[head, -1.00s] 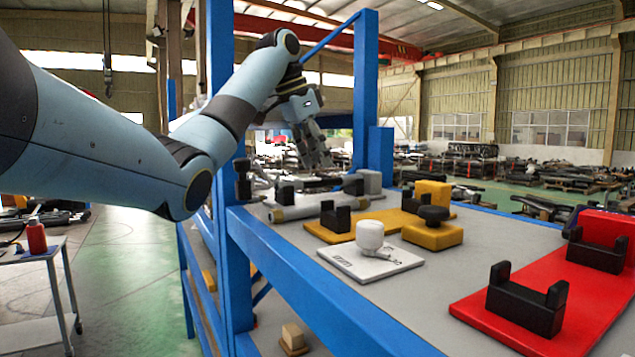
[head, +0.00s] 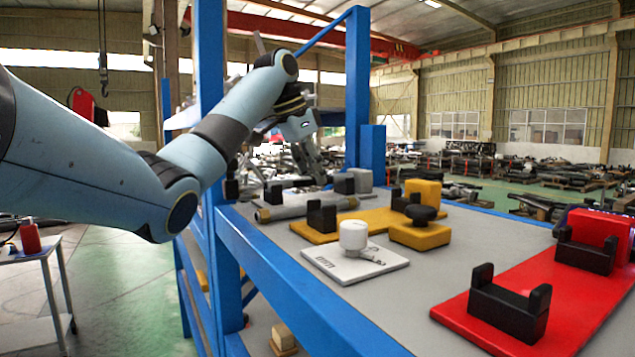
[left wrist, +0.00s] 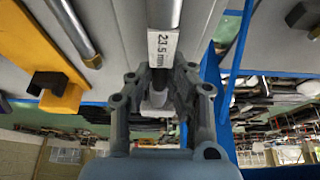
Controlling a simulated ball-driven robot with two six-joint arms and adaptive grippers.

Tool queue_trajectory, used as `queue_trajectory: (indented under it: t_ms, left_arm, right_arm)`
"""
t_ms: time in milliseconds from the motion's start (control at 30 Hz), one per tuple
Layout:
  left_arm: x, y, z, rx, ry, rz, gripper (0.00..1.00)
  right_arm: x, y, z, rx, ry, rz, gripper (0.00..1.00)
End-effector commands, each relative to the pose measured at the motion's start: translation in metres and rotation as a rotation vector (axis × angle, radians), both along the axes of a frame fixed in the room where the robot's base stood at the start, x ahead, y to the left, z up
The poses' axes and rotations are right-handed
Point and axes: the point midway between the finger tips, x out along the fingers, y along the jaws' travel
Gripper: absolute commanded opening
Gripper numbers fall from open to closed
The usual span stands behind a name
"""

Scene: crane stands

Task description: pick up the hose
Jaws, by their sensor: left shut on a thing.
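My left gripper (head: 308,160) reaches over the far end of the shelf, pointing down. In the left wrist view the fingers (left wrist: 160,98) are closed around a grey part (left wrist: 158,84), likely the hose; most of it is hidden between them. In the head view I cannot make out the held part. A grey tube (head: 295,207) lies beside the yellow plate. My right gripper is not in view.
The blue-framed shelf (head: 290,280) carries a yellow plate (head: 335,230), a white plate with a white knob (head: 353,236), a yellow block with a black knob (head: 420,232), and a red plate with black cradles (head: 510,305). A blue post (head: 357,95) stands behind the gripper.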

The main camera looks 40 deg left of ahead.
Motion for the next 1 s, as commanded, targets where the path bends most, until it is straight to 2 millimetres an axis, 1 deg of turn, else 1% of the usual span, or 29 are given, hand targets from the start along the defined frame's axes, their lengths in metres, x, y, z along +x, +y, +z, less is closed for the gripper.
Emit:
queue_trajectory:
  t_ms: [267, 433, 633, 900, 1000]
  left_arm:
    - [-0.001, 0.000, -0.001, 0.000, 0.003, 0.001, 0.00]
    - [-0.001, 0.001, 0.003, 0.000, 0.002, 0.002, 0.00]
    - [-0.002, 0.005, 0.017, -0.001, 0.001, 0.007, 0.00]
    - [-0.005, 0.011, 0.041, 0.000, -0.001, 0.017, 0.00]
    - [-0.004, 0.013, 0.045, -0.001, 0.000, 0.022, 0.00]
  right_arm:
    - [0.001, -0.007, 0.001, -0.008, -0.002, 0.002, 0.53]
    - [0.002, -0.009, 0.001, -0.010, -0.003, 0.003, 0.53]
    - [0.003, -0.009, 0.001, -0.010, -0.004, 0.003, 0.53]
    - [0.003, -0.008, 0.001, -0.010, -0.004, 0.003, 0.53]
    - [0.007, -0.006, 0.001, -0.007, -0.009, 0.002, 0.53]
